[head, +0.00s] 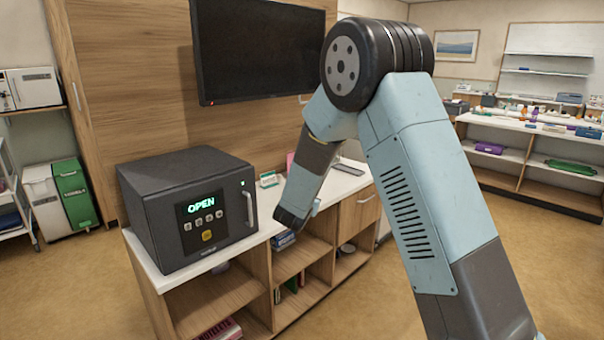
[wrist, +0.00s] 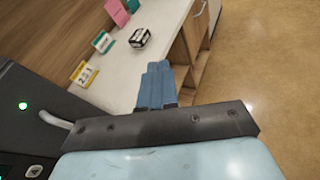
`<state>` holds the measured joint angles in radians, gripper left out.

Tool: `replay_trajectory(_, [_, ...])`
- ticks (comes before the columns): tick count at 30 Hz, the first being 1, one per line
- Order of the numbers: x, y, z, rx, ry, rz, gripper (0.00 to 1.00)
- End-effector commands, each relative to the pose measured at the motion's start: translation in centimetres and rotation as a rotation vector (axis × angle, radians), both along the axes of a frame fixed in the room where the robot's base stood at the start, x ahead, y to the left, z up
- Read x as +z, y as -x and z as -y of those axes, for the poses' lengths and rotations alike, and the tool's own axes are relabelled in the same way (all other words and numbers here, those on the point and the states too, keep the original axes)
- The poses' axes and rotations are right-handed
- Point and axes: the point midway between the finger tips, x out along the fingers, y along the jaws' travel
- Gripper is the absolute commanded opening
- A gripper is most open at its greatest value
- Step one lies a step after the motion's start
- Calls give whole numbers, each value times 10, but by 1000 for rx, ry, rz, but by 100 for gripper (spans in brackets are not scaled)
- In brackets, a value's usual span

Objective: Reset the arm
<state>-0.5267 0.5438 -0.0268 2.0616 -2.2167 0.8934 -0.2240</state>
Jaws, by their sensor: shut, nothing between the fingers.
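My arm reaches down over the front of the white bedside counter (head: 345,186), bent at a black joint. My gripper (wrist: 156,82) shows in the wrist view as blue fingers pressed together, with nothing between them. It is by the counter's front edge, to the right of the dark safe (head: 165,180). The wrist's end largely hides the fingers in the head view. The safe also fills the left side of the wrist view (wrist: 40,115), its handle (wrist: 55,122) close to my gripper's mount.
The safe's display (head: 201,205) reads OPEN. A yellow-edged card (wrist: 84,74), a green-edged card (wrist: 102,42), a small black-and-white item (wrist: 140,38) and a pink item (wrist: 117,14) stand on the counter. A dark screen (head: 255,50) hangs above. Floor at right is clear.

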Motion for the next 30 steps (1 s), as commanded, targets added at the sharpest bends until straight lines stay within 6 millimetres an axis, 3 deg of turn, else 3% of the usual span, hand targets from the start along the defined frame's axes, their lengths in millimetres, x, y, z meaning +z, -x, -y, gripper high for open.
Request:
replay_trajectory(1, [19,4,21,-66,-46,12,0])
replay_trajectory(6, [66,28,85,-289,-207,37,0])
replay_trajectory(15, [126,97,181,-658,-515,84,0])
replay_trajectory(24, [161,185,246,-992,-848,131,0])
replay_trajectory(30, [173,246,269,-1193,-1087,157,0])
